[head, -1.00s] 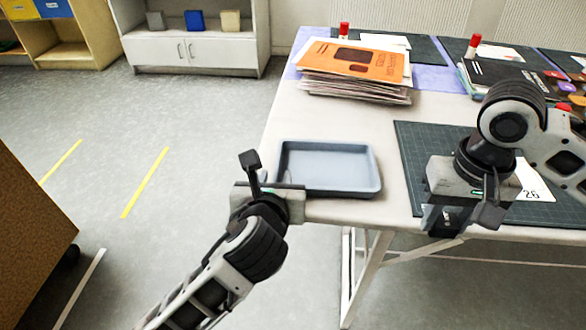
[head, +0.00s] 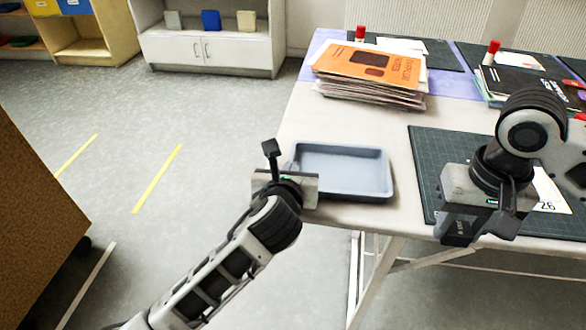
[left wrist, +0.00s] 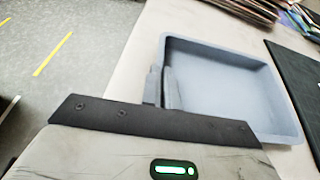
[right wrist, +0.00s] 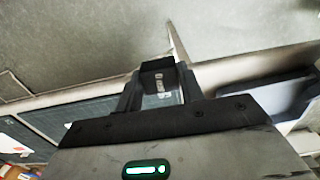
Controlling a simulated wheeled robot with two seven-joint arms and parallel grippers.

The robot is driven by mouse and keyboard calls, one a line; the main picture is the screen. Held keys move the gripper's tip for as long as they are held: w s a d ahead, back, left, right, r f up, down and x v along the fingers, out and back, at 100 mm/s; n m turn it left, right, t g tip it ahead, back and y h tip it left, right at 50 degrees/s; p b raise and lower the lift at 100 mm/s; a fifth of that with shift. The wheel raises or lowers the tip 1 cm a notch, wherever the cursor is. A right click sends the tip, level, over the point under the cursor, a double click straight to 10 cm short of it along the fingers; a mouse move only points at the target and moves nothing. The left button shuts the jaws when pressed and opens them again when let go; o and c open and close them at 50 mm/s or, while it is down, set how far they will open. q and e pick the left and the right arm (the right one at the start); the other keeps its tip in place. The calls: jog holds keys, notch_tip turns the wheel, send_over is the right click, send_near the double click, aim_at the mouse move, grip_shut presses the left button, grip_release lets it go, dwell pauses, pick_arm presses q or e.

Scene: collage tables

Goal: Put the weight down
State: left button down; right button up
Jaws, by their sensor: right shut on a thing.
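My right gripper (head: 462,230) is shut on a dark block-shaped weight (right wrist: 158,80) with pale lettering on one face. In the head view, the weight (head: 455,228) hangs below the gripper near the table's front edge. My left gripper (head: 271,148) is shut and empty beside the left edge of a blue-grey tray (head: 345,193). In the left wrist view, its fingers (left wrist: 161,88) lie close together and overlap the tray's near left wall; I cannot tell whether they touch. The tray is empty.
The tray stands at the table's front left corner. A dark green cutting mat (head: 425,160) lies to its right, with a paper (head: 550,190) marked 26. A stack of booklets (head: 368,80) lies behind the tray. White table (head: 305,120) shows between them.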

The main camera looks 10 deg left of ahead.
jog(key=w+a+r, duration=0.3)
jog(key=w+a, duration=0.5)
notch_tip(320, 180, up, 3)
send_over(353, 187)
jog(key=shift+n, duration=0.4)
notch_tip(353, 187, down, 9)
jog(key=shift+r, duration=0.1)
jog(key=shift+f, duration=0.5)
jog(key=o, duration=1.2)
jog(key=shift+f, duration=0.1)
